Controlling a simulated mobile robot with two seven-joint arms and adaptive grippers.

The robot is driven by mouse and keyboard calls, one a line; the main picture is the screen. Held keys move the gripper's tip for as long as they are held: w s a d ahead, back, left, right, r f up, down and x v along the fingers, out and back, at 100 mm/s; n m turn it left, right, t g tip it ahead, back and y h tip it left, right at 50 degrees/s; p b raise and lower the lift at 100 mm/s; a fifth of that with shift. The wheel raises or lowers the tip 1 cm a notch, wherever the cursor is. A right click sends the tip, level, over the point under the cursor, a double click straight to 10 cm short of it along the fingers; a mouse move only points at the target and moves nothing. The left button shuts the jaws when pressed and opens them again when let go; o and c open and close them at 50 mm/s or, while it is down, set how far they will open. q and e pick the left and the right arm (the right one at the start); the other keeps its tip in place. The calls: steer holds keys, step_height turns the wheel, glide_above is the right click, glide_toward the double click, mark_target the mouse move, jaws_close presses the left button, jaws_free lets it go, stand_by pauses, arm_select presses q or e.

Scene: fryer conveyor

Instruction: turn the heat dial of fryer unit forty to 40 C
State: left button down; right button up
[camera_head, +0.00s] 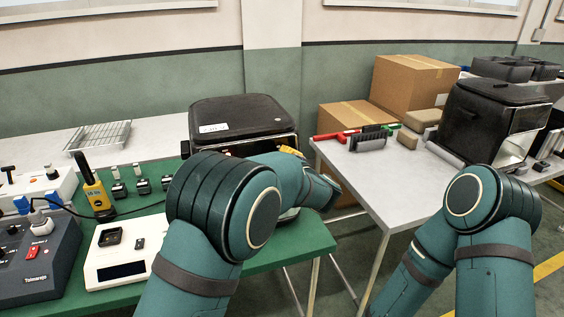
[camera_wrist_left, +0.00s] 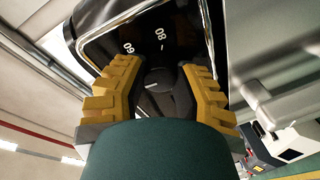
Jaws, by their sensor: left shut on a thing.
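The black fryer (camera_head: 238,117) stands on the green table, with a small white label on its lid that is too small to read. In the left wrist view its dark front panel (camera_wrist_left: 160,22) shows the printed numbers 60 and 80. The round dark heat dial (camera_wrist_left: 157,79) has a short white mark pointing toward the lower left of the picture. My left gripper (camera_wrist_left: 161,69) has its yellow fingers on both sides of the dial and is shut on it. In the head view my arm hides the dial and most of the fingers. My right gripper is out of view.
A yellow handheld device (camera_head: 95,190), a white scale-like box (camera_head: 125,248) and a dark control box (camera_head: 35,262) crowd the green table's left side. A gap separates the tables.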

arm_select(q)
steer(key=c, duration=0.6)
jaws_free()
steer(key=v, duration=1.2)
